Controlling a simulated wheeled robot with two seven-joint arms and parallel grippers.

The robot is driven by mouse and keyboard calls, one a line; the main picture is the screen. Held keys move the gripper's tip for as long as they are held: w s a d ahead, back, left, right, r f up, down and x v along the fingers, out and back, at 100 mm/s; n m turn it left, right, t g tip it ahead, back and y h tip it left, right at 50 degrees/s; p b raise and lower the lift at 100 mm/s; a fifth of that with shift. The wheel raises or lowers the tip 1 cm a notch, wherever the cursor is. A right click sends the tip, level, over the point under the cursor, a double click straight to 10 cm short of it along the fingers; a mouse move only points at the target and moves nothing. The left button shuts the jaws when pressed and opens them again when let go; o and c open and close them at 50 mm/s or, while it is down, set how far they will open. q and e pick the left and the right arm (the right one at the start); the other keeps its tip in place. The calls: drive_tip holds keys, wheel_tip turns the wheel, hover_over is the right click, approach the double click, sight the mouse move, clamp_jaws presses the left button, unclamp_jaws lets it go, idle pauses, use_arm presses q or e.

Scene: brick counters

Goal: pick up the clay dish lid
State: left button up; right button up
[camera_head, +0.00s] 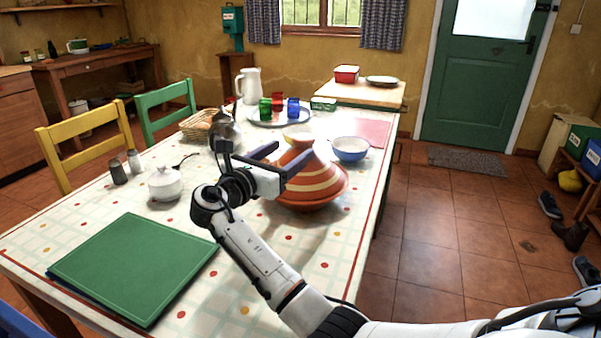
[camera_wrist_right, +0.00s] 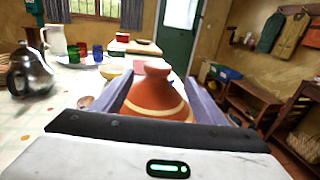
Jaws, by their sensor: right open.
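The clay dish lid (camera_head: 322,178) is an orange-brown cone with cream stripes, on a round clay dish (camera_head: 312,205) on the table. In the right wrist view the lid (camera_wrist_right: 157,98) stands upright with its knob on top, between the two fingers. My right gripper (camera_head: 294,150) is open, at the near left side of the lid's upper part. In the wrist view its fingers (camera_wrist_right: 160,84) flank the lid; whether they touch it I cannot tell. The gripper hides part of the lid in the head view. My left gripper is not in view.
A blue-rimmed bowl (camera_head: 350,149) is right behind the lid. A metal teapot (camera_head: 224,130) stands left of it. A tray (camera_head: 262,118) with coloured cups and a white jug (camera_head: 249,86) are farther back. A white sugar bowl (camera_head: 164,184) and green mat (camera_head: 135,265) lie left.

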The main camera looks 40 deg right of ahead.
sight(297, 144)
drive_tip(key=x, duration=0.2)
drive_tip(key=b+x, duration=0.1)
drive_tip(key=x, duration=0.5)
drive_tip(key=shift+w+d+f, duration=0.15)
drive_tip(key=shift+w+f, duration=0.05)
drive_tip(key=shift+w, duration=0.15)
clamp_jaws()
drive_tip(key=shift+r, duration=0.15)
